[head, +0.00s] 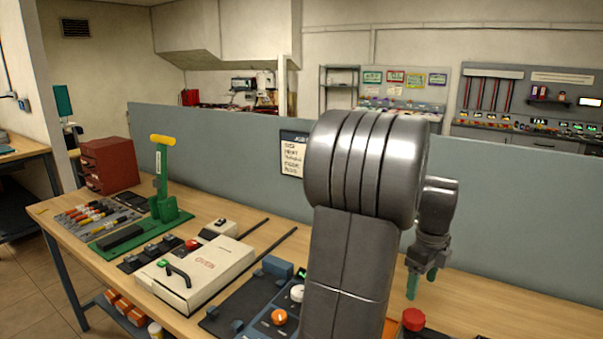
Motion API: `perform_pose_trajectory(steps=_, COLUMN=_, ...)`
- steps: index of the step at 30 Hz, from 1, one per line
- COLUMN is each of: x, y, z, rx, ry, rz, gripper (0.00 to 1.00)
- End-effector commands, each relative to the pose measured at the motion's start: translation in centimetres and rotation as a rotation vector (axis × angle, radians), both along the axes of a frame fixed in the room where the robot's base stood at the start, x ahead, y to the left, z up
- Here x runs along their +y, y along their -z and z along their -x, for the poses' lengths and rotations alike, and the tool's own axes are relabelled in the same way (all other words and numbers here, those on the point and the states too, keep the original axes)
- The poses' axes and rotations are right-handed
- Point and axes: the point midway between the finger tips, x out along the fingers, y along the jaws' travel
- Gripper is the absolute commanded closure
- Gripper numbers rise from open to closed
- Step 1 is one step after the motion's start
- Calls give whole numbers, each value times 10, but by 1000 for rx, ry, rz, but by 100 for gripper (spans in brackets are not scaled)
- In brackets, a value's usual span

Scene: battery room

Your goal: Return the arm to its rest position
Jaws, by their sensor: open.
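My arm rises in the middle right of the head view, its large grey joint and link filling much of the front. My gripper (423,283) hangs at the arm's far side, to the right of the big joint, with its green-tipped fingers pointing down. The two fingertips show apart and nothing is seen between them. The gripper is above the right part of the wooden bench (480,290), up and behind a red knob (413,320). Part of the wrist is hidden behind the large joint.
A grey partition (230,150) runs along the bench's back. On the bench stand a red drawer cabinet (108,165), a green lever press (163,180), a white box with a black handle (205,268) and a dark panel with an orange knob (279,317). Bare wood shows right of my arm.

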Motion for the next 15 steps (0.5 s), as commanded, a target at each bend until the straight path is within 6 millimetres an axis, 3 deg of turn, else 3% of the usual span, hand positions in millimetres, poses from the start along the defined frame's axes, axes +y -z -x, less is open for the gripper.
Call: perform_pose_trajectory(steps=15, x=0, y=101, z=1, rx=2, ry=-11, rz=-1, gripper=31)
